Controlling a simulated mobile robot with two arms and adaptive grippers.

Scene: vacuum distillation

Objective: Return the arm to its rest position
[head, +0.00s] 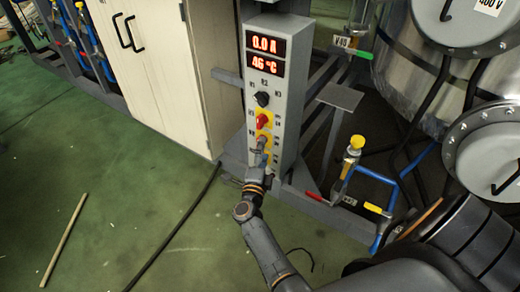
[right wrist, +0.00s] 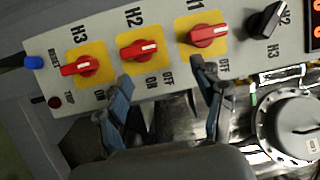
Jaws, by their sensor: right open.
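My right gripper (head: 260,157) is in front of the lower part of a grey control box (head: 283,98) in the head view. In the right wrist view, my right gripper (right wrist: 162,76) is open and its two blue-grey fingers are apart with nothing between them. The fingertips are close to the H2 switch (right wrist: 138,48) and the H1 switch (right wrist: 205,36); I cannot tell whether they touch the panel. The H3 switch (right wrist: 80,66) is to the left. All three have red handles on yellow plates. My left gripper is not in view.
The box displays (head: 265,54) read 0.0 A and 46 °C. A black knob (head: 262,99) sits above the red switches. A cream cabinet (head: 150,62) stands left. Yellow-topped valve (head: 355,145), blue pipes and steel vessels (head: 455,22) are right. Green floor (head: 130,190) is mostly clear, with a stick (head: 65,240).

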